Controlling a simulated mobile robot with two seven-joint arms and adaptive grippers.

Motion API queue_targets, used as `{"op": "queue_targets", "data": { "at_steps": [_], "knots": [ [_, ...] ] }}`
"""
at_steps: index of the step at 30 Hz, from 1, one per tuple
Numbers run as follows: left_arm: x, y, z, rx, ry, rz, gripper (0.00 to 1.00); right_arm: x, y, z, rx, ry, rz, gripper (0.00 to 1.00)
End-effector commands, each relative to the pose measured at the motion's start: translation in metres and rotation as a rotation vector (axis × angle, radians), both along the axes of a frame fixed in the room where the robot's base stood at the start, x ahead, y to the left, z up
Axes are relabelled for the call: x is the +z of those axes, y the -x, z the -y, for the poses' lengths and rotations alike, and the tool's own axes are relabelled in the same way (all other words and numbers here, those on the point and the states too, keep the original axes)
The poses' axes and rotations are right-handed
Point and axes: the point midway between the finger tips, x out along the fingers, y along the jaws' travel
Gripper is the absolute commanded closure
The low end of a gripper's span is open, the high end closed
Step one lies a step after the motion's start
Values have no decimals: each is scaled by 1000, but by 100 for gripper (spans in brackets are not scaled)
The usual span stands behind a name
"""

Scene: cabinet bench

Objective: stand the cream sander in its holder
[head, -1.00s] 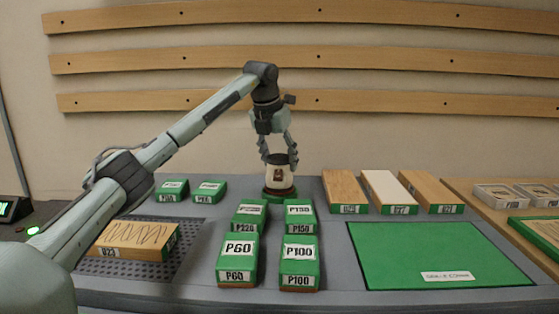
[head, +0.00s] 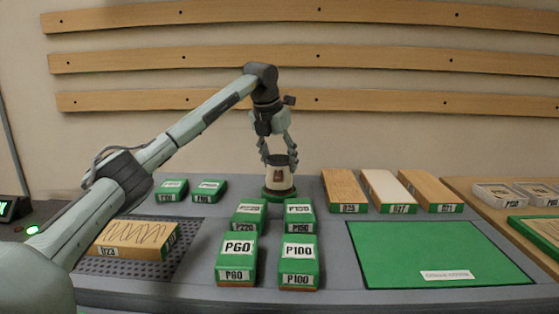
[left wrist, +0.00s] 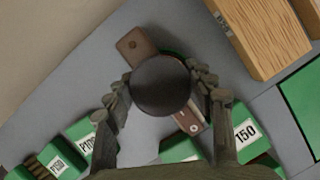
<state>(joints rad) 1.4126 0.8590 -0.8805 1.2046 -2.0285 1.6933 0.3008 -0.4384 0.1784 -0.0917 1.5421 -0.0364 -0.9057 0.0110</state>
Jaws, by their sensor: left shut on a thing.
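The cream sander (head: 280,180) is an upright cream cylinder with a dark round top and a small brown mark on its front. My left gripper (head: 278,158) is shut on it from above, one finger on each side near the dark top. The green holder (head: 278,195) is directly under the sander at the back middle of the bench, and the sander's lower end meets it. Whether it bears fully on the holder cannot be told. In the left wrist view the dark top (left wrist: 160,86) lies between the fingers and hides most of the holder below. My right gripper is not in view.
Green P60 (head: 237,258) and P100 (head: 299,262) blocks and others stand just in front. Wooden blocks (head: 344,191) stand to the right, behind a green mat (head: 430,255). A wooden block (head: 136,238) lies on a perforated pad at left.

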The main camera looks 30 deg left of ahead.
Motion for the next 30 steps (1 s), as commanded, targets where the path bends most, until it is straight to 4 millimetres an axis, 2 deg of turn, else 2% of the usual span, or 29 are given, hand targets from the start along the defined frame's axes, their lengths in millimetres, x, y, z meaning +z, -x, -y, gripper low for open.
{"op": "queue_targets", "data": {
  "at_steps": [21, 22, 27, 30],
  "knots": [
    [-12, 0, 0, 0, 0, 4, 77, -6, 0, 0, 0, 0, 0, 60],
    [-11, 0, 0, 0, 0, 5, 43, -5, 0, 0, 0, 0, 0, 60],
    [-12, 0, 0, 0, 1, 3, 22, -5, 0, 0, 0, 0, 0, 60],
    [-12, 0, 0, 0, 0, 2, 22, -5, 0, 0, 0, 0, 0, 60]
  ]
}}
